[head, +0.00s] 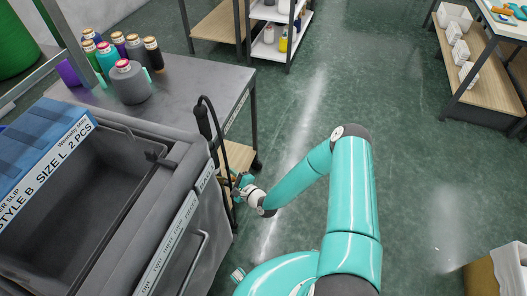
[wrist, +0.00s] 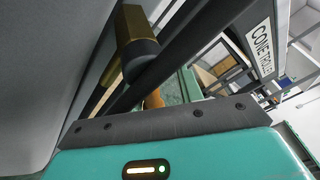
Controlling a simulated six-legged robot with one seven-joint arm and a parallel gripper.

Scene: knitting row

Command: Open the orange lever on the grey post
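My gripper (head: 241,183) is at the right side of the grey bin, close to a thin dark upright and hose. It is small there, and its fingers cannot be made out. In the wrist view, a small orange part (wrist: 153,99), perhaps the lever, shows just above the dark edge of my gripper's housing, which hides its lower end. A brass fitting (wrist: 130,22) with a dark round end sits above it, beside dark slanting bars (wrist: 165,58). I cannot tell which bar is the grey post, or whether my gripper touches the orange part.
The grey bin (head: 195,165) stands close on the left. A table (head: 185,75) behind it carries several yarn cones (head: 130,82). A black hose (head: 216,125) hangs at the bin's corner. Shelves (head: 480,62) stand at the far right. The green floor (head: 400,130) right of my arm is clear.

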